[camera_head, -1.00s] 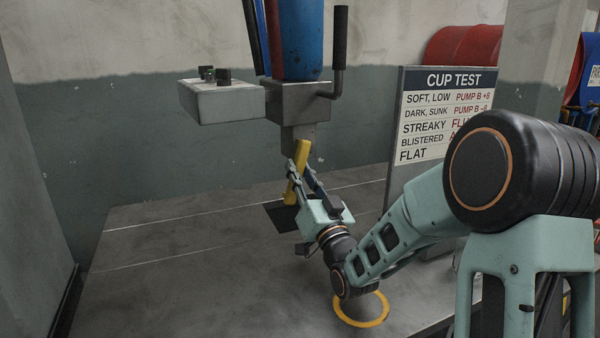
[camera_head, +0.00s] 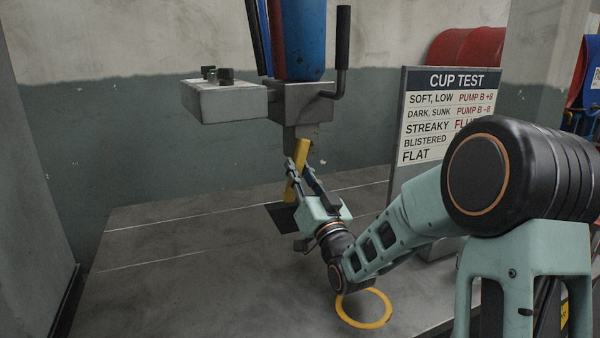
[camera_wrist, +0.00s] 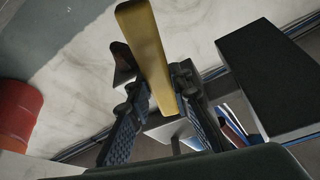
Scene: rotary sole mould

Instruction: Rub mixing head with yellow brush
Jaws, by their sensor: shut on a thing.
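The mixing head (camera_head: 302,108) is a grey metal block with a narrower nozzle below it, a blue cylinder above and a dark handle at its right. My gripper (camera_head: 299,180) is shut on the yellow brush (camera_head: 297,172), below the nozzle. The brush is tilted, and its upper end is at or very near the nozzle's lower part; I cannot tell whether they touch. In the wrist view the yellow brush (camera_wrist: 147,58) stands up between the two dark fingers (camera_wrist: 160,113). The bristles cannot be made out.
A grey box with small knobs (camera_head: 233,102) juts out left of the mixing head. A CUP TEST board (camera_head: 445,115) stands at the right, behind my arm. A dark square (camera_head: 284,216) and a yellow ring (camera_head: 363,309) lie on the grey table (camera_head: 170,275). The table's left part is clear.

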